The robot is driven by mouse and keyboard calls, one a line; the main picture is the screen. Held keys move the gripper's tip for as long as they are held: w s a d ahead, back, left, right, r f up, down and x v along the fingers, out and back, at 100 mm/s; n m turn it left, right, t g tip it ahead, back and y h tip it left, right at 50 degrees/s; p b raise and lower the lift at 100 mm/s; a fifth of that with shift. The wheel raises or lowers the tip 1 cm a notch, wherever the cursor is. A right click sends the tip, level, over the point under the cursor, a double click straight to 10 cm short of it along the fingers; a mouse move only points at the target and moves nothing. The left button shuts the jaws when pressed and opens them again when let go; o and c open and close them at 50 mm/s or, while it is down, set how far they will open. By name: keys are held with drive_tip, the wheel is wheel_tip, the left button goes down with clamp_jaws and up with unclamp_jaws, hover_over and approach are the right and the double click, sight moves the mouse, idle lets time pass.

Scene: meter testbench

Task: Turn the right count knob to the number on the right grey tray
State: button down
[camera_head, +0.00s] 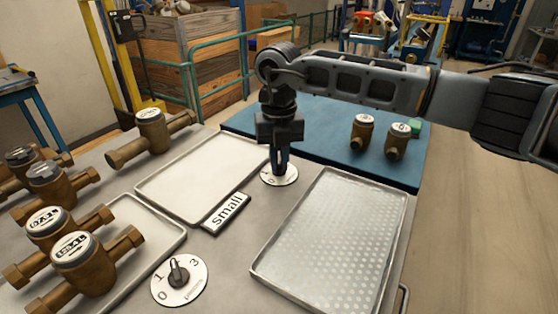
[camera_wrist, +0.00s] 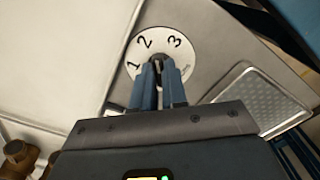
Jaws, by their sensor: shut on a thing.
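A white count dial (camera_head: 290,180) lies on the bench behind the right grey tray (camera_head: 262,271). My gripper (camera_head: 280,171) points down over this dial and is shut on its dark knob (camera_wrist: 158,60). In the wrist view the dial face (camera_wrist: 170,36) shows 1, 2 and 3; my fingers hide the lower part and the knob's pointing direction. The right grey tray has a dimpled metal floor and is empty. A second count dial (camera_head: 193,285) lies at the front, with its black knob (camera_head: 178,273) standing free.
A "small" sign (camera_head: 226,213) lies beside an empty pale tray (camera_head: 200,175). A front-left tray (camera_head: 160,226) holds brass meters (camera_head: 86,262); more stand behind it.

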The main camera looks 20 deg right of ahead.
drive_tip(key=n+b, duration=0.2)
drive_tip(key=n, duration=0.5)
drive_tip(key=shift+f, duration=0.2)
drive_tip(key=n+b, duration=0.2)
drive_tip(key=n, duration=0.4)
drive_tip(key=shift+n, duration=0.3)
drive_tip(key=n+b, duration=0.1)
drive_tip(key=n, duration=0.9)
drive_tip(key=shift+n, duration=0.4)
drive_tip(key=shift+r+n, duration=0.1)
drive_tip(key=shift+n, duration=1.6)
drive_tip(key=c, duration=1.2)
unclamp_jaws()
drive_tip(key=shift+o, duration=0.2)
